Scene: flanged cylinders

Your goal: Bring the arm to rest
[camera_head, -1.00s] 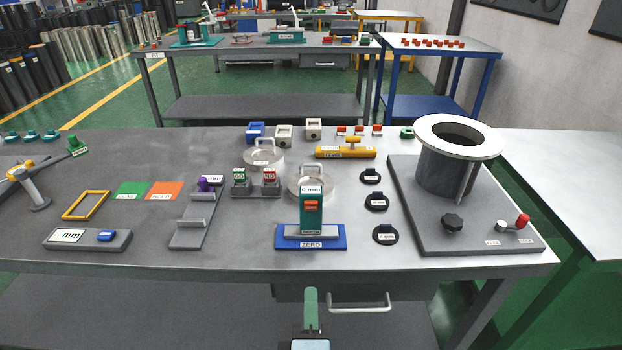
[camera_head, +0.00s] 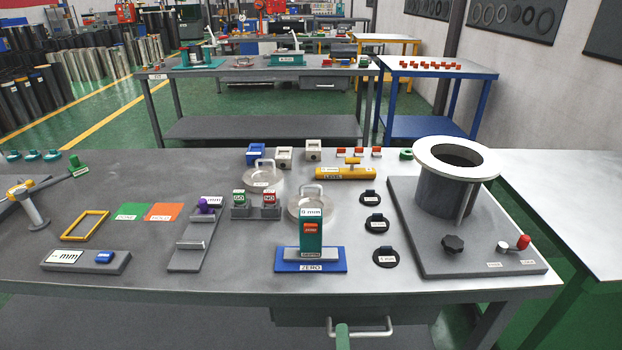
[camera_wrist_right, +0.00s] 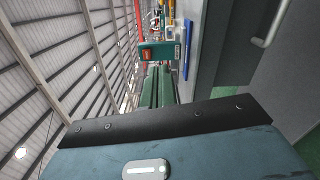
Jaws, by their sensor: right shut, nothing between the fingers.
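My right gripper (camera_head: 342,336) shows only as a green fingertip part at the bottom edge of the head view, below the front of the bench and left of centre of the drawer handle. In the right wrist view its two green fingers (camera_wrist_right: 158,86) lie together, shut and empty. Beyond them is the teal gauge block (camera_wrist_right: 160,51) with its orange display. In the head view this gauge (camera_head: 311,237) stands upright on a blue base marked ZERO (camera_head: 311,267), apart from the gripper. My left gripper is not in view.
The grey bench (camera_head: 130,200) carries a flanged cylinder (camera_head: 447,185) on a dark plate at right, black rings (camera_head: 377,222), a yellow level (camera_head: 345,173) and a yellow frame (camera_head: 85,225). A drawer handle (camera_head: 360,331) juts from the bench front, close to the right gripper.

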